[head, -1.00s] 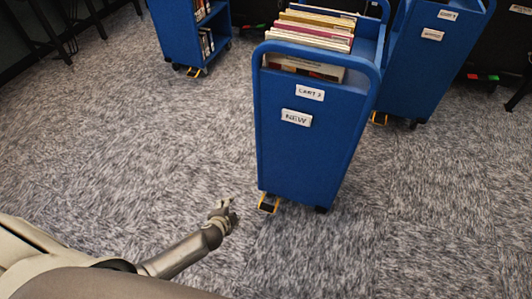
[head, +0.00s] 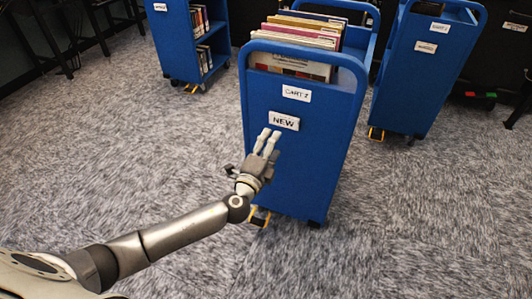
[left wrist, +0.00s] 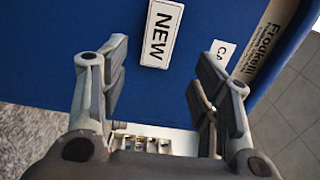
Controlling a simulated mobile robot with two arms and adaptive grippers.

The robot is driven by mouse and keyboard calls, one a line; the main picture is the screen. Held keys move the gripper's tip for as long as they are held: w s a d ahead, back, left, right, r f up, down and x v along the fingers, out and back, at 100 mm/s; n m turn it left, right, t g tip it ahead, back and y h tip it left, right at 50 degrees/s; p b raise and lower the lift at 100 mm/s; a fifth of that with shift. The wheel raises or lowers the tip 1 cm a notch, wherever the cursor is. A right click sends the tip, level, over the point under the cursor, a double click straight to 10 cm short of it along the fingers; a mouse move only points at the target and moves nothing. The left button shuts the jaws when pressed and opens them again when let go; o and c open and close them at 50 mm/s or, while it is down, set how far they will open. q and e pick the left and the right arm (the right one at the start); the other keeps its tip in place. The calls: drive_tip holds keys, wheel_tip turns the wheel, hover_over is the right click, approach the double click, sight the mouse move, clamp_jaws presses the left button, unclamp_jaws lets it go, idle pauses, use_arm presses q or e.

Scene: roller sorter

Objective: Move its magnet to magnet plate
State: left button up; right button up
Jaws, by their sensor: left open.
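A white magnet reading "NEW" (head: 284,121) sits on the end panel of a blue book cart (head: 300,165), below a "CART 2" label (head: 297,93). In the left wrist view the NEW magnet (left wrist: 162,32) lies ahead of the fingers, tilted. My left gripper (head: 267,143) is open and empty, just below the magnet in the head view, apart from it or nearly touching; the gap is hard to judge. The gripper also shows in the left wrist view (left wrist: 160,90), with its fingers spread. My right gripper is out of view. I cannot make out a magnet plate.
Another blue cart (head: 425,75) with two labels stands at the right. A third blue cart (head: 176,45) stands at the back left. Books (head: 300,35) fill the middle cart's top. Yellow-and-black pieces (head: 260,217) sit at the cart bases. Carpet to the left is clear.

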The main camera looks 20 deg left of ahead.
use_arm(q)
drive_tip(key=shift+w+d+b, duration=0.1)
drive_tip(key=shift+w+b, duration=0.35)
drive_tip(key=shift+w, duration=2.7)
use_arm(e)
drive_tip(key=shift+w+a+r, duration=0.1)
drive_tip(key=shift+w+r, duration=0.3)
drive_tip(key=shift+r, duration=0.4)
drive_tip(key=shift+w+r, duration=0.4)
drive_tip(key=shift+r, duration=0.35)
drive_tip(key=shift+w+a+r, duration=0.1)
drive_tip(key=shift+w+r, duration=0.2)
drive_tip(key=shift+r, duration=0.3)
use_arm(q)
drive_tip(key=shift+w, duration=0.15)
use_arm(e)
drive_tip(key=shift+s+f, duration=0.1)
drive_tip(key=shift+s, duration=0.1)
use_arm(q)
drive_tip(key=shift+w+b, duration=0.15)
drive_tip(key=shift+b, duration=0.15)
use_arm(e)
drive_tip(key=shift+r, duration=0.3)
use_arm(q)
drive_tip(key=shift+w, duration=0.1)
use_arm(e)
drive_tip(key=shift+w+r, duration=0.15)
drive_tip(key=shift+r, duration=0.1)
